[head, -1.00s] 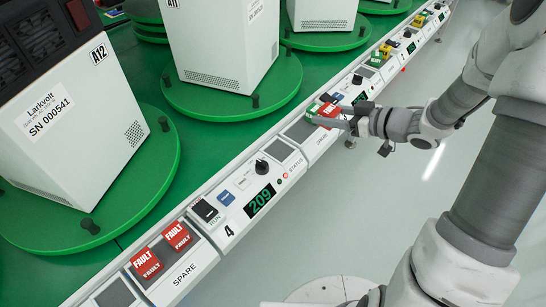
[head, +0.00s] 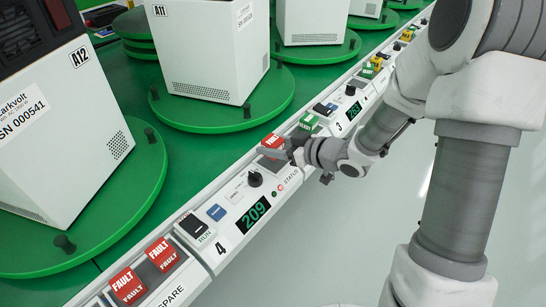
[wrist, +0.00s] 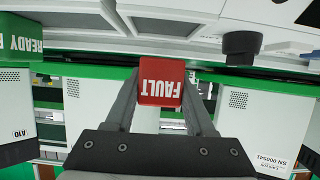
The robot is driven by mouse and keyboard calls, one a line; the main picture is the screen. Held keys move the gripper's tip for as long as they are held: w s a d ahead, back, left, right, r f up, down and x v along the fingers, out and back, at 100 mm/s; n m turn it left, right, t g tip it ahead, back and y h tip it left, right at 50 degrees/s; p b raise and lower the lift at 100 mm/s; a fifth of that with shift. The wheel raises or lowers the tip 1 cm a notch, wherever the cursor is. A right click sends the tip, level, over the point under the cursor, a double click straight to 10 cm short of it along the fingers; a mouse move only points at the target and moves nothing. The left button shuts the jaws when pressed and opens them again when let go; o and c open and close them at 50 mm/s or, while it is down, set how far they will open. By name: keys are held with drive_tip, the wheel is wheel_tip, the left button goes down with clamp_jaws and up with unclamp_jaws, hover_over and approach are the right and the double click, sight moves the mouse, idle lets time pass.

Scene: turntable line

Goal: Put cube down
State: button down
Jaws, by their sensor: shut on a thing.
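My gripper (head: 280,152) is shut on a red cube (head: 272,141) marked FAULT. In the wrist view the red cube (wrist: 160,82) sits between the two fingers. In the head view it appears over or on a dark square pad (head: 268,162) beyond station 4's black knob. I cannot tell whether it touches the pad. A green cube (head: 309,122) stands on the panel just beyond my gripper; in the wrist view a green READY cube (wrist: 20,40) is at the left edge.
Station 4's panel has a black knob (head: 255,179), a blue button (head: 216,212) and a display (head: 255,215) reading 209. Two red FAULT cubes (head: 128,285) (head: 162,254) sit by the SPARE label. White machines (head: 211,50) stand on green turntables (head: 212,115) behind the line.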

drive_tip(key=shift+f+b, duration=0.55)
drive_tip(key=shift+f, duration=1)
drive_tip(key=shift+f, duration=0.1)
drive_tip(key=shift+f, duration=0.15)
drive_tip(key=shift+c, duration=1.3)
unclamp_jaws()
